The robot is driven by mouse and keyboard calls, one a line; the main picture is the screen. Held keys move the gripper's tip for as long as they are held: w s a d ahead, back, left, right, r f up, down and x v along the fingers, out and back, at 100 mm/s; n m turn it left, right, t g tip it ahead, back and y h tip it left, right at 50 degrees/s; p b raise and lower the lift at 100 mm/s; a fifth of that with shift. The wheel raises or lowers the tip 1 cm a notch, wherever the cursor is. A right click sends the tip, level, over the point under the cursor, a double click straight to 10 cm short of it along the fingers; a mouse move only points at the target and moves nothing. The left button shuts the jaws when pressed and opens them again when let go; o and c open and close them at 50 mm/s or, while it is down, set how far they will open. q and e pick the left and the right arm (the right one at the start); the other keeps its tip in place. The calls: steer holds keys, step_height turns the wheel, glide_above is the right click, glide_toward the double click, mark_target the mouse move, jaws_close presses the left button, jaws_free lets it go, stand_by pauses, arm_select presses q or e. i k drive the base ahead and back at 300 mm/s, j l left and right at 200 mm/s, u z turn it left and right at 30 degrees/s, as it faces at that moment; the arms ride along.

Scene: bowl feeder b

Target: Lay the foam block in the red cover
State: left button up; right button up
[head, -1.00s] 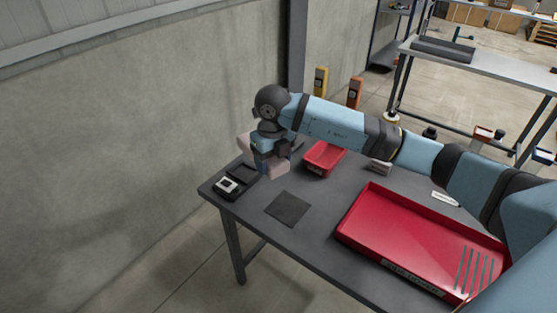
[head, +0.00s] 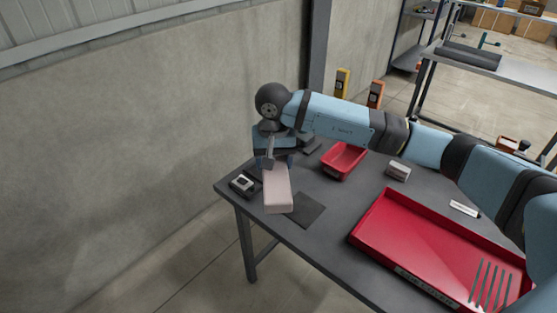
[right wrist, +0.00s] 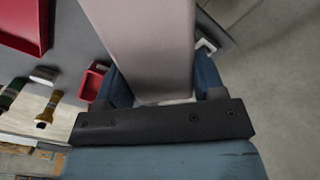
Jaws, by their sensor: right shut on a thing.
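The foam block (head: 278,190) is a pale pink, long block. My right gripper (head: 272,160) is shut on it and holds it above the left end of the dark table, beside a dark square mat. In the right wrist view the foam block (right wrist: 145,45) extends away between the two blue fingers (right wrist: 160,88). The red cover (head: 430,240) is a large shallow red tray at the right of the table, well apart from the block. A corner of the red cover also shows in the right wrist view (right wrist: 25,28). My left gripper is out of view.
A small red bin (head: 343,161) stands behind the block, with a small light box (head: 398,171) to its right. A black device (head: 243,185) sits at the left edge. The dark mat (head: 306,210) lies flat. A white marker-like item (head: 464,209) lies behind the cover.

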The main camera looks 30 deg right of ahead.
mark_target(439, 256)
steer(key=i+j, duration=0.1)
steer(key=i, duration=0.55)
steer(key=z, duration=1.8)
steer(key=i+j, duration=0.05)
